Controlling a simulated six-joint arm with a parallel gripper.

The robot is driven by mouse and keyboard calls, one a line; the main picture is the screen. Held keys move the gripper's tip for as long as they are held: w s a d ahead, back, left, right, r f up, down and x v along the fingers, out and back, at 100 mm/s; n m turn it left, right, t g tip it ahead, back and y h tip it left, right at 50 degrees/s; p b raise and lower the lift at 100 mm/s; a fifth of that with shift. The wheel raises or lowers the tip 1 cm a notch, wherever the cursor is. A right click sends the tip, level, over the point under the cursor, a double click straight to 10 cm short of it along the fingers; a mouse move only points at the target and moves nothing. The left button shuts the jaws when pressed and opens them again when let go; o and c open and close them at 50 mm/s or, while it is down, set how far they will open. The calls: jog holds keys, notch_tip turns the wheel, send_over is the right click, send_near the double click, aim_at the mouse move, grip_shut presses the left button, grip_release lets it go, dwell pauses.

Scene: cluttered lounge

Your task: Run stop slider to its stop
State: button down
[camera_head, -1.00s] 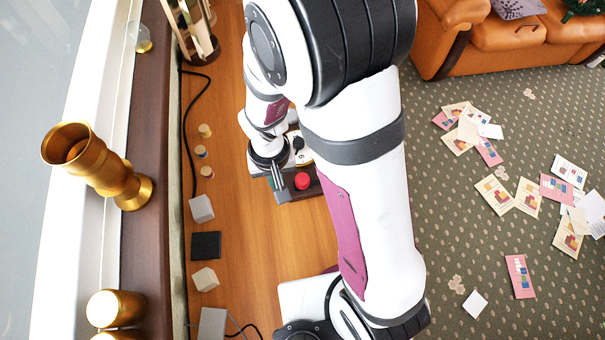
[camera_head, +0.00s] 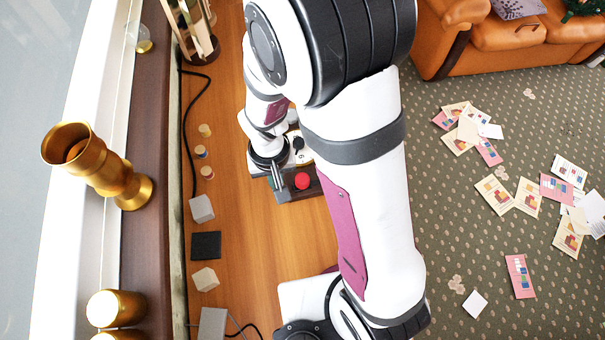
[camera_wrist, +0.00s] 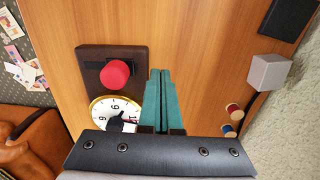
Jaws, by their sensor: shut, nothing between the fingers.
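The stop slider is a dark brown block (camera_wrist: 92,57) with a round red knob (camera_wrist: 115,73) and a dark slot; it lies on the wooden surface. In the wrist view, slot shows to the left of the knob. The head view also shows the block (camera_head: 288,196) and red knob (camera_head: 302,181), partly behind my arm. My gripper (camera_wrist: 160,72) has teal fingers pressed together, with nothing between them. In the wrist picture the fingertips are right of the block and knob, with wood visible between. Their height above the surface is hard to tell.
A white dial (camera_wrist: 112,106) sits beside the block, partly hidden by my gripper. Small wooden pegs (camera_head: 205,131), a pale cube (camera_head: 202,209) and a black square (camera_head: 206,245) line the left edge. A gold goblet (camera_head: 97,168) stands on the ledge. Bare wood lies between.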

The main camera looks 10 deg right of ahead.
aim_at(296, 180)
jog(key=shift+d, duration=0.35)
jog(key=shift+w+d, duration=0.15)
jog(key=shift+d, duration=2.4)
jog(key=shift+a, duration=0.75)
notch_tip(296, 180, up, 7)
jog(key=shift+f, duration=0.2)
jog(key=shift+r, duration=0.2)
